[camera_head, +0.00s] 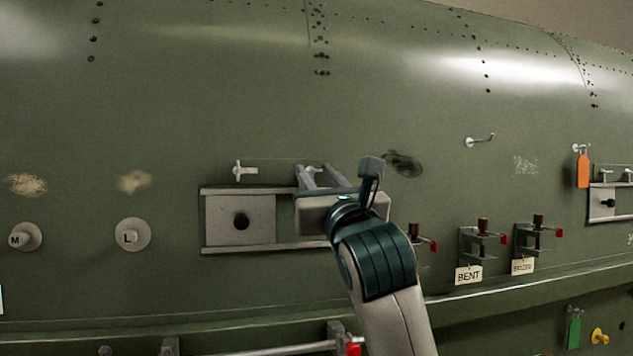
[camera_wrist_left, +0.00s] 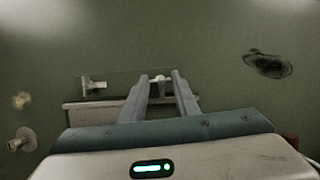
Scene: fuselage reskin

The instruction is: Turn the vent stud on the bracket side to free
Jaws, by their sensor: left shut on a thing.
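Two pale vent studs sit on the green skin above a railed plate (camera_head: 240,220). The left stud (camera_head: 240,171) has a T-shaped handle and stands free; it also shows in the left wrist view (camera_wrist_left: 94,85). The right stud (camera_head: 314,169), on the side toward the clamps, is at my left gripper (camera_head: 307,170). In the left wrist view that stud (camera_wrist_left: 159,80) lies between the two fingertips of the gripper (camera_wrist_left: 160,78), which is shut on it. My gripper body hides the right part of the plate. The stud's exact turn is hard to tell. My right gripper is not in view.
Clamps with red ends stand right of my arm, two with tags, BENT (camera_head: 468,275) and another (camera_head: 522,267). Round knobs M (camera_head: 27,237) and L (camera_head: 132,235) stand left.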

